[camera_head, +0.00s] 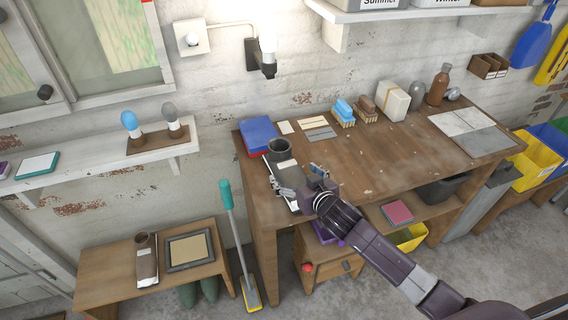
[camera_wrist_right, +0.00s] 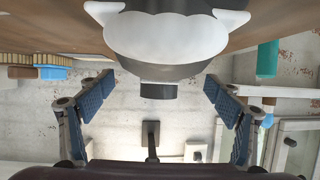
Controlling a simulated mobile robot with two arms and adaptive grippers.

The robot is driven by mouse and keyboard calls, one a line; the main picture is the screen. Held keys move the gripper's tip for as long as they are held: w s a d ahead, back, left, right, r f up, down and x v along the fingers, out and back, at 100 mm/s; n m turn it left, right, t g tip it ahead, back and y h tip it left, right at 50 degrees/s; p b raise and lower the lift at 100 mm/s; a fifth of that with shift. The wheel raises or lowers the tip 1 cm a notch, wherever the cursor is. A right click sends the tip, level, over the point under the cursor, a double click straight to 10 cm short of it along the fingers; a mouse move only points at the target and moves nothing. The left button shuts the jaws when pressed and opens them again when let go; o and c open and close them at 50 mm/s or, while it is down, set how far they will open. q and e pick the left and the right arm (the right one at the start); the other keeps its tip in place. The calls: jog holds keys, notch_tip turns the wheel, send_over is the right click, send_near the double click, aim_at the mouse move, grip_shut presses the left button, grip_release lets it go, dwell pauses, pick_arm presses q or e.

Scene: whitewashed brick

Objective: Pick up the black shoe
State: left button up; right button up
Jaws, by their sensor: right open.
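The black shoe (camera_head: 279,149) stands on the wooden workbench (camera_head: 330,175) near its left front corner. It has a dark, raised opening and a pale front part, partly hidden by my right gripper. My right gripper (camera_head: 297,181) is open at the near end of the shoe, its fingers spread to either side. In the right wrist view, which is upside down, the shoe (camera_wrist_right: 160,45) shows white and dark grey at the top centre, between the spread fingers of the right gripper (camera_wrist_right: 159,88). I see no grip on it. My left gripper is not in view.
A blue box (camera_head: 258,133) stands behind the shoe, with brushes (camera_head: 344,112) further right. A wall lamp (camera_head: 266,58) hangs above. A broom (camera_head: 236,235) leans left of the bench. The bench's middle (camera_head: 385,150) is clear.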

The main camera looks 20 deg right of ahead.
aim_at(289, 168)
jog(key=shift+w, duration=0.3)
jog(key=shift+w+f, duration=0.1)
jog(key=shift+w, duration=0.2)
jog(key=p+x, duration=0.1)
jog(key=x, duration=0.2)
jog(key=shift+w+a, duration=0.1)
jog(key=shift+x, duration=0.8)
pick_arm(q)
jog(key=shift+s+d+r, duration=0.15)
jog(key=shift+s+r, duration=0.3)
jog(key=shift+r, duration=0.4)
pick_arm(e)
jog(key=shift+c, duration=0.6)
jog(key=c, duration=1.2)
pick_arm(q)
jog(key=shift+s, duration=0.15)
pick_arm(e)
jog(key=shift+c, duration=1.1)
